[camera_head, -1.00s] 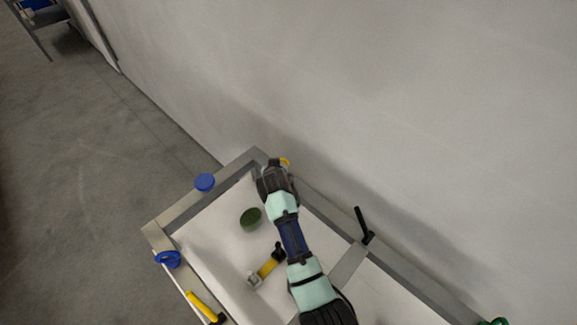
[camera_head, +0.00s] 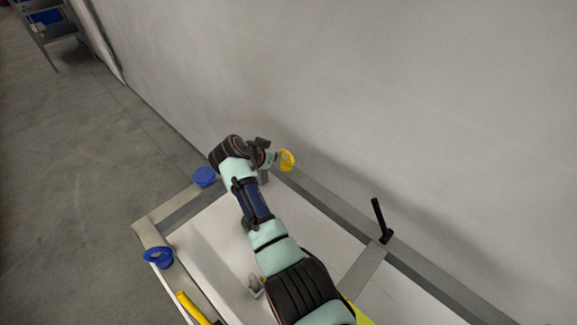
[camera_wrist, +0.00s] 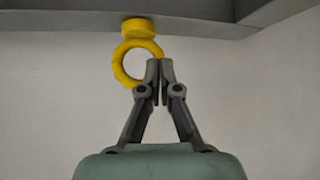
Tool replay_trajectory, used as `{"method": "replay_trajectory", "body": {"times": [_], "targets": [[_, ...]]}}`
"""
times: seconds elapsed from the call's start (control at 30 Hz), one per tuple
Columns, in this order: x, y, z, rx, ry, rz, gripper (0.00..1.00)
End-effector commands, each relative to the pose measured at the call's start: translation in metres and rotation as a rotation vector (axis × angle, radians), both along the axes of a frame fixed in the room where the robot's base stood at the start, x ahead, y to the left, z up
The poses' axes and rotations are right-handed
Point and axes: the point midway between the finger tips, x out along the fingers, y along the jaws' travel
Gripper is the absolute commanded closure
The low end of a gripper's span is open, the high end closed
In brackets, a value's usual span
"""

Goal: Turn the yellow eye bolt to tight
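The yellow eye bolt (camera_head: 288,160) stands at the back corner of the frame, near the wall. In the wrist view the eye bolt (camera_wrist: 120,68) has its ring facing the camera and its round collar against a grey beam. My gripper (camera_head: 274,157) is just left of the ring in the head view. In the wrist view the fingertips of my gripper (camera_wrist: 159,66) are together and overlap the ring's right side, hiding part of its rim. I cannot tell whether they touch or pinch the rim.
A blue knob (camera_head: 204,176) and a blue eye bolt (camera_head: 158,257) are on the frame's left side. A black handle (camera_head: 380,222) stands on the back beam to the right. A yellow handle (camera_head: 190,306) is at the front left. The wall is close behind.

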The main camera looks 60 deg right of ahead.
Motion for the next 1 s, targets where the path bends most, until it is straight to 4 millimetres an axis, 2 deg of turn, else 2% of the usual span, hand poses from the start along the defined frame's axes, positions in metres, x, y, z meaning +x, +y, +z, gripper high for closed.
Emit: {"method": "replay_trajectory", "body": {"times": [0.77,0.87,1.0], "targets": [[0.002,-0.001,0.001,-0.001,-0.001,0.002,1.0],[0.004,0.006,0.003,0.0,-0.001,0.004,1.0],[0.009,0.028,0.004,0.0,0.0,0.004,1.0]]}}
